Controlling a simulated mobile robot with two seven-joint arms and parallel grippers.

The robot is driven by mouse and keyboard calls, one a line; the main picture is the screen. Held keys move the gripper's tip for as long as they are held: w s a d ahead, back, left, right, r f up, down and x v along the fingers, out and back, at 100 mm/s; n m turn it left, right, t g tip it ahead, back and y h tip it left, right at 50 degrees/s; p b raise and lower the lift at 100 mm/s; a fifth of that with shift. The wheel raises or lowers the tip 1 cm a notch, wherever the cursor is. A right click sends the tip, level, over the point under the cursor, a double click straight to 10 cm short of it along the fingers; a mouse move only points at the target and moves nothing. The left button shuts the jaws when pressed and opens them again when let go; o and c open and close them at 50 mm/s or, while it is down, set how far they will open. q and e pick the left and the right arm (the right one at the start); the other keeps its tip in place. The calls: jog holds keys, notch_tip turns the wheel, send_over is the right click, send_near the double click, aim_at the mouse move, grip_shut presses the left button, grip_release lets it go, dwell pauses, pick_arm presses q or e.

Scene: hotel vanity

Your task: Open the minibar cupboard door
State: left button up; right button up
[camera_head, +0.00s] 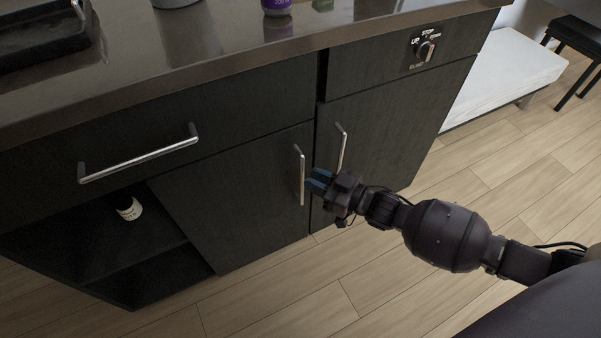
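The dark vanity has two doors side by side in the head view, both looking shut. The left door (235,190) has a vertical metal bar handle (301,176) near its right edge. The right door (385,135) has a similar handle (341,148) near its left edge. No label shows which one is the minibar cupboard. My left gripper is not in view.
A control knob (425,51) is on the upper right panel. The countertop (230,55) holds a black tray (45,42) and a purple bottle (276,6). Wooden floor (300,290) lies clear in front.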

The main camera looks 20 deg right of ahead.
jog(key=shift+b+x, duration=0.35)
jog(key=shift+x, duration=1.6)
grip_shut()
